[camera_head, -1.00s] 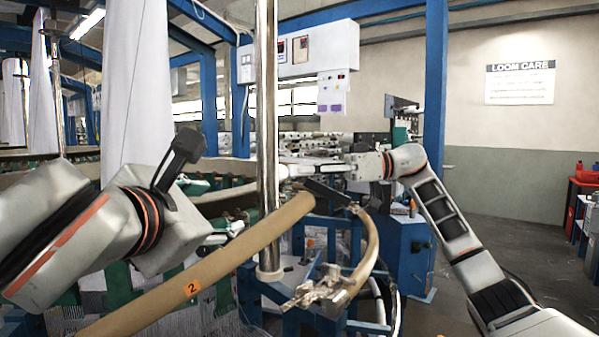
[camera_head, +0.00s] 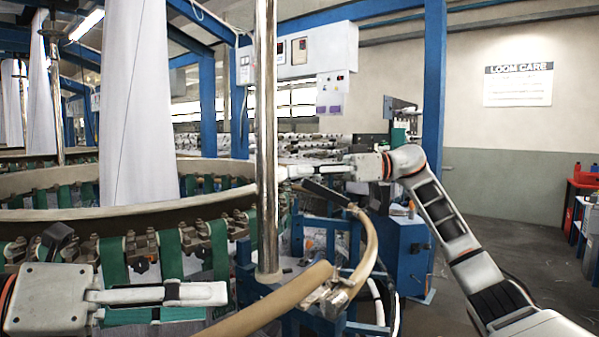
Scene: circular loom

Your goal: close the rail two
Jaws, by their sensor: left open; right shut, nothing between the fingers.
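The tan rail (camera_head: 265,307), which bore an orange "2" label a second ago, slants up from the bottom edge at low centre. Its upper end lies close to the metal clamp at the end of the fixed curved rail (camera_head: 369,245); I cannot tell whether they touch. My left gripper (camera_head: 222,293) is at lower left, pointing right, open and empty, left of the tan rail and apart from it in the picture. My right gripper (camera_head: 286,172) is shut and empty, pointing left beside the steel pole, above the curved rail. The label is not in view.
The vertical steel pole (camera_head: 266,130) stands behind the rail's end. The loom ring (camera_head: 120,217) with green straps fills the left. A blue machine frame (camera_head: 405,262) stands right of the curved rail. Open floor (camera_head: 515,240) lies at the right.

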